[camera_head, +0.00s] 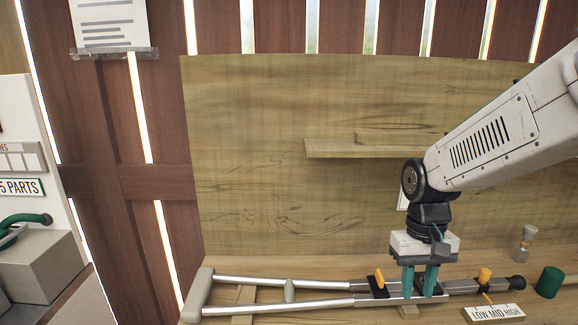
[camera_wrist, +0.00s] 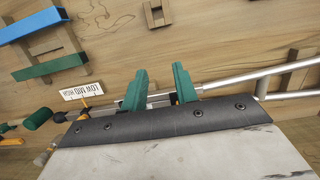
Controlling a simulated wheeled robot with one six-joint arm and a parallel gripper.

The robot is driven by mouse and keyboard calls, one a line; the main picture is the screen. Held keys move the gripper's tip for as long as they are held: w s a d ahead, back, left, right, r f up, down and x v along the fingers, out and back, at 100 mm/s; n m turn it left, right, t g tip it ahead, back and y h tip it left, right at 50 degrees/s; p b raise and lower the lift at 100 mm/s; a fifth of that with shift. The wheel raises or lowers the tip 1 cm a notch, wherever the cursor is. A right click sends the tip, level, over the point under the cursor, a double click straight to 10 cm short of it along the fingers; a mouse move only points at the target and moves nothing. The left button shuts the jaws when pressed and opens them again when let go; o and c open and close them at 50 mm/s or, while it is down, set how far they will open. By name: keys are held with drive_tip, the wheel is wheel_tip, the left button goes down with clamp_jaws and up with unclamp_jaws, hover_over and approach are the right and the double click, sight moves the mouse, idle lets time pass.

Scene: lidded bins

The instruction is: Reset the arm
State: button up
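My gripper (camera_head: 419,292) points down over the right part of a metal crutch (camera_head: 262,282) lying along the wooden bench. Its two green fingers are apart, with a clear gap between them. In the wrist view the fingertips (camera_wrist: 160,75) also stand apart, and I see nothing clamped between them. The crutch's tubes pass close by the fingers; I cannot tell whether they touch. My arm (camera_head: 505,125) reaches in from the upper right.
A yellow peg (camera_head: 380,278) stands just left of my gripper, and another yellow piece (camera_head: 484,275) to its right. A LOW MID HIGH sign (camera_head: 494,313), a green cylinder (camera_head: 549,282) and a small grey-topped object (camera_head: 525,243) are at right. A wooden shelf (camera_head: 350,148) juts from the back panel.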

drive_tip(key=s+r+t, duration=0.1)
drive_tip(key=s+r, duration=0.3)
drive_tip(key=s, duration=0.4)
drive_tip(key=s+d+r+t, duration=0.1)
drive_tip(key=s+r+t, duration=0.1)
drive_tip(key=s+r, duration=0.3)
drive_tip(key=shift+s+d, duration=0.3)
drive_tip(key=shift+s, duration=1.75)
